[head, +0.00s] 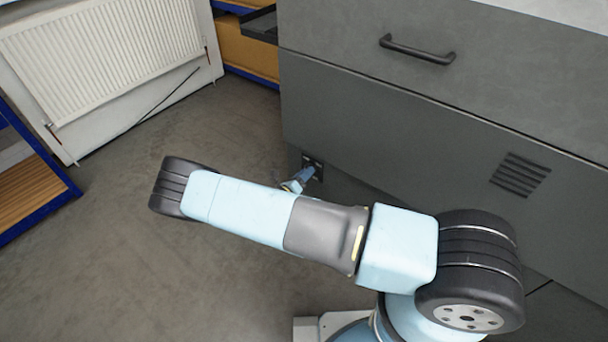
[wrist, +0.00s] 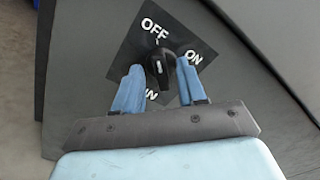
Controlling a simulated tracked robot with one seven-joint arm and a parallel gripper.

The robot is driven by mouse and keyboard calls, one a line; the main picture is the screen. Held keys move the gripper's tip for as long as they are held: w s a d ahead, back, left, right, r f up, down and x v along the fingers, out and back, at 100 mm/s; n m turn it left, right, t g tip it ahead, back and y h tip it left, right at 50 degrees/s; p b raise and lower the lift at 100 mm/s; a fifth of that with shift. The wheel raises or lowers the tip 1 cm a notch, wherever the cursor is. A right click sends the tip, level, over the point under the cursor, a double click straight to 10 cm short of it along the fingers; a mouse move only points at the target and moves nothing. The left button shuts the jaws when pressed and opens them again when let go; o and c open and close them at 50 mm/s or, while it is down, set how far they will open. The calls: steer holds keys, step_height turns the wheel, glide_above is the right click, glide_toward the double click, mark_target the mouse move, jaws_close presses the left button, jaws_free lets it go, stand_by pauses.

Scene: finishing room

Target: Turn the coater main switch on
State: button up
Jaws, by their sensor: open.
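The coater main switch (wrist: 160,62) is a black rotary knob with a white mark. It sits on a dark label plate (wrist: 125,55) printed OFF above it and ON to its upper right. More lettering below is partly hidden by a finger; only "IN" shows. The knob appears to point toward OFF. My gripper (wrist: 160,65) is open, with one blue finger on each side of the knob in the picture; I cannot tell whether either touches it. In the head view my gripper (head: 309,173) is at the small dark switch plate (head: 309,158), low on the grey coater (head: 400,125).
The coater has a black handle (head: 418,50) and a slotted vent (head: 520,176). The grey floor (head: 120,260) at the left is clear.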

steer(key=shift+c, duration=0.4)
jaws_close()
steer(key=shift+m, duration=0.4)
steer(key=m, duration=1.6)
steer(key=shift+s+m, duration=0.15)
steer(key=shift+m, duration=0.25)
steer(key=shift+f+m, duration=0.1)
steer(key=shift+m, duration=0.2)
